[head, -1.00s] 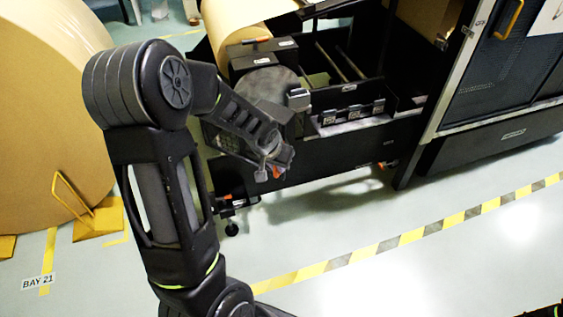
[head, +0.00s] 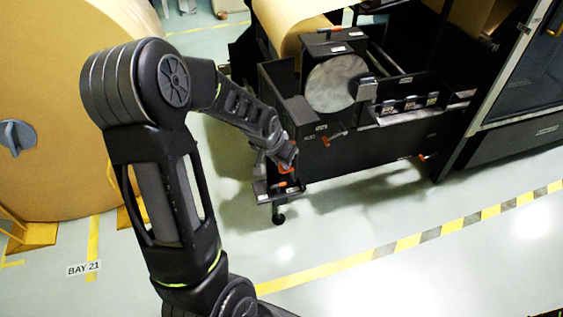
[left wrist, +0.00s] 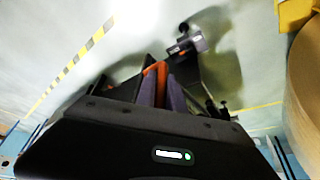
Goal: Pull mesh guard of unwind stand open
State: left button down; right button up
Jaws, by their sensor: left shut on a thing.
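The black unwind stand (head: 375,145) stands at centre in the head view, with a kraft roll (head: 290,22) at its top and a round grey disc (head: 335,84) on its side. I cannot clearly make out a mesh guard on it. My left gripper (head: 286,160) is low at the stand's front left corner, just above a small black bracket (head: 278,190). It also shows in the left wrist view (left wrist: 153,85), its fingers shut on an orange piece (left wrist: 157,72). What that piece joins is hidden. My right gripper is not in view.
A dark-panelled cabinet (head: 530,85) is at right. A big kraft roll (head: 70,120) on yellow chocks (head: 30,238) is at left. The floor in front is clear, crossed by yellow-and-grey tape (head: 400,246).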

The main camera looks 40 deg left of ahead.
pick_arm(q)
jog(key=shift+s+a+f, duration=0.15)
jog(key=shift+s+a, duration=0.15)
jog(key=shift+s, duration=0.2)
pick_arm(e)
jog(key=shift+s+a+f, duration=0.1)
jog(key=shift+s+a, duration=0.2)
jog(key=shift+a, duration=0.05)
pick_arm(q)
jog(key=c, duration=1.8)
grip_release()
jog(key=shift+o, duration=0.4)
jog(key=shift+a, duration=0.1)
jog(key=shift+r, duration=0.2)
jog(key=v, duration=0.7)
jog(key=shift+r, duration=0.3)
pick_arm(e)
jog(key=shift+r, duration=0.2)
pick_arm(q)
jog(key=shift+s, duration=0.1)
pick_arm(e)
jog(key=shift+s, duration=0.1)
